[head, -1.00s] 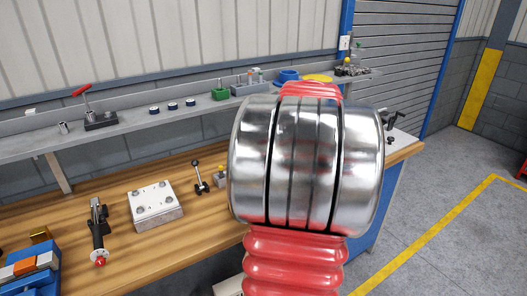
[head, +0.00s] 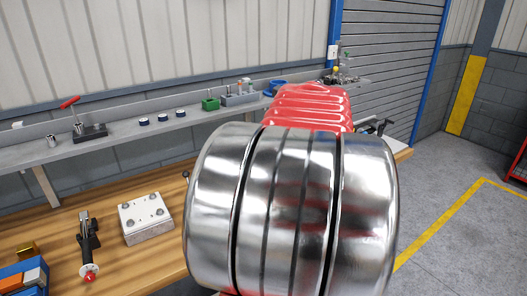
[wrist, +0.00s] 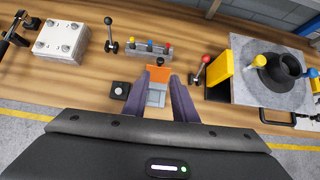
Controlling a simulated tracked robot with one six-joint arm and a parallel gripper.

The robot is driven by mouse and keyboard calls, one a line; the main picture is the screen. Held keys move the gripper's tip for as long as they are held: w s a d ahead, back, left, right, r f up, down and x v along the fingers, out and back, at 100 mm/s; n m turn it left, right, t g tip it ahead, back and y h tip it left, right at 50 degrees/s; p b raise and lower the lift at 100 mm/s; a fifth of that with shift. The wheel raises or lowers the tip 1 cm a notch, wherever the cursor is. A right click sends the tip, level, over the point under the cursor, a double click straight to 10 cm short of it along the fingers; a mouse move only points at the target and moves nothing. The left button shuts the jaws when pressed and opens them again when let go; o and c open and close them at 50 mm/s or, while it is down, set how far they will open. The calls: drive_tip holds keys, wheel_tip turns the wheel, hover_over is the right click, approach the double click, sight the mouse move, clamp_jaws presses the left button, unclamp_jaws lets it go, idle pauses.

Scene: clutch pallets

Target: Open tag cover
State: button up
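In the wrist view, my gripper (wrist: 159,84) is open, its two purple fingers spread above the wooden bench. Between the fingers lies a small light-grey box (wrist: 157,97) with an orange plate (wrist: 158,74) at its far edge and a black knob (wrist: 160,62) beyond it. This may be the tag cover, but I cannot tell for certain. The fingers show on both sides of it; contact is unclear. In the head view, my arm hides the gripper and this part of the bench.
A small black block (wrist: 120,90) lies left of the fingers. A peg rack (wrist: 148,47) and a black-knobbed lever (wrist: 110,35) stand beyond. A red-knobbed lever (wrist: 203,66), yellow block (wrist: 221,75) and grey plate (wrist: 243,92) with a black round part (wrist: 280,70) stand right.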

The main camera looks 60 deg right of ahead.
drive_tip(key=w+a+n, duration=0.2)
drive_tip(key=a, duration=0.2)
drive_tip(key=w+a+f+n+y, duration=0.1)
drive_tip(key=w+a+n, duration=0.1)
drive_tip(key=a+n, duration=0.1)
drive_tip(key=w+a+f+n, duration=0.1)
drive_tip(key=w+a+n, duration=0.1)
drive_tip(key=a+n, duration=0.1)
drive_tip(key=shift+a+f+g+y, duration=0.15)
drive_tip(key=shift+a+g, duration=0.05)
drive_tip(key=shift+a, duration=0.25)
drive_tip(key=shift+a+f+g+y, duration=0.1)
drive_tip(key=shift+a+g+y, duration=0.1)
drive_tip(key=shift+a, duration=0.2)
clamp_jaws()
drive_tip(key=w+a+f+n+g+y, duration=0.15)
drive_tip(key=a+f+n, duration=0.25)
drive_tip(key=a+n, duration=0.95)
drive_tip(key=s+a+f+n, duration=0.1)
drive_tip(key=s+a+n, duration=0.2)
drive_tip(key=a+n, duration=0.6)
drive_tip(key=s+a+f+n, duration=0.1)
drive_tip(key=s+a+n, duration=0.3)
drive_tip(key=a+n, duration=0.6)
drive_tip(key=shift+s+a+y, duration=0.25)
drive_tip(key=shift+a+y, duration=0.05)
drive_tip(key=shift+a, duration=2.15)
drive_tip(key=shift+n, duration=0.25)
